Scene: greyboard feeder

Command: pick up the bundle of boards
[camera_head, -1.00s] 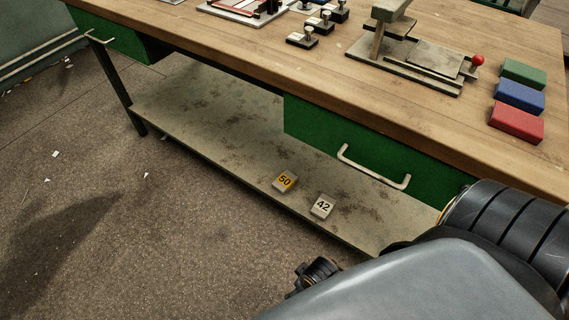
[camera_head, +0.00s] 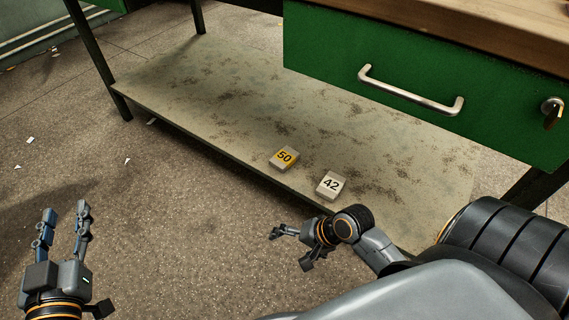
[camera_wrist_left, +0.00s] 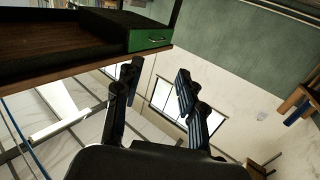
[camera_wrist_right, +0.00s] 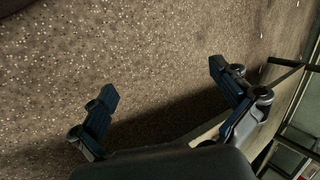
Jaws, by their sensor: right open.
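Two small grey blocks lie apart on the lower shelf (camera_head: 225,105) under the workbench. One block (camera_head: 284,158) has a yellow label reading 50, and the other block (camera_head: 331,185) has a white label reading 42. I cannot tell whether either is a bundle of boards. My left gripper (camera_head: 67,212) is open and empty over the floor at the lower left; its fingers also show in the left wrist view (camera_wrist_left: 158,75). My right gripper (camera_head: 290,250) is open and empty, just in front of the shelf edge below the blocks. Its spread fingers show in the right wrist view (camera_wrist_right: 163,80).
A green drawer (camera_head: 400,75) with a metal handle hangs above the right part of the shelf, a key in its lock. The wooden benchtop (camera_head: 480,28) is above it. A bench leg (camera_head: 97,60) stands at the left. The floor (camera_head: 190,240) before the shelf is clear.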

